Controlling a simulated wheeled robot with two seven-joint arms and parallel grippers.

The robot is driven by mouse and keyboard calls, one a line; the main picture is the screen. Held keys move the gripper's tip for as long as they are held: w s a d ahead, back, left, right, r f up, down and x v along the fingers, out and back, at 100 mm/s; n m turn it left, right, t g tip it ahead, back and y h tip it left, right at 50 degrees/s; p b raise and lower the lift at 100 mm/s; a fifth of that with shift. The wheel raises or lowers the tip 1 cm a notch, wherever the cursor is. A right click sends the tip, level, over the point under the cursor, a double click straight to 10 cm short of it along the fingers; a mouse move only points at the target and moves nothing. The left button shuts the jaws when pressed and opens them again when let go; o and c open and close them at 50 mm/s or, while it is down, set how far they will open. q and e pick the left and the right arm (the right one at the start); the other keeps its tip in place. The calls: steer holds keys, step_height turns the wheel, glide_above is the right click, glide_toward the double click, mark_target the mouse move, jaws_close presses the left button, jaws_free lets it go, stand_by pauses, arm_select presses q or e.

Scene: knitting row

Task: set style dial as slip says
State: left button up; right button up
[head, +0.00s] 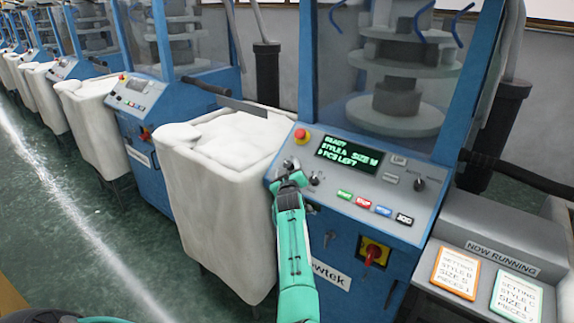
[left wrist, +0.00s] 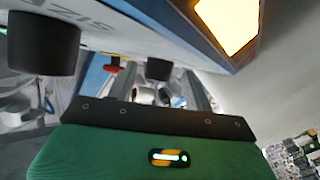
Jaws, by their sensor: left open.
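The blue knitting machine's sloped grey panel (head: 412,213) carries a green-lit display (head: 348,155) that seems to read ready, style A, size M, with pieces left. My left gripper (head: 289,179) is open at the panel's left end, over the style dial, which it mostly hides in the head view. In the left wrist view a dark knob (left wrist: 158,68) stands between the open fingers; contact cannot be told. The size dial (head: 316,180) is just right of the gripper; it also shows in the left wrist view (left wrist: 45,42). An orange-edged slip (head: 456,273) reads style B, size S. A green-edged slip (head: 516,298) reads style C, size L.
A red emergency button (head: 300,134) sits above the gripper. Several coloured buttons (head: 363,203) line the panel's lower edge, with a red-and-yellow switch (head: 374,252) below. A full white bin (head: 212,195) stands left of my arm. The slips lie under a "NOW RUNNING" sign (head: 502,258).

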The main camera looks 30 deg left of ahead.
arm_select(q)
steer(key=shift+w+a, duration=0.2)
steer(key=shift+w, duration=0.1)
steer(key=shift+r, duration=0.1)
arm_select(e)
steer(key=shift+a, duration=0.45)
steer(key=shift+d, duration=0.15)
arm_select(q)
steer(key=c, duration=1)
steer(key=shift+o, duration=0.2)
arm_select(e)
steer(key=shift+s+d+f, duration=0.1)
steer(key=shift+d, duration=0.45)
steer(key=shift+a, duration=0.15)
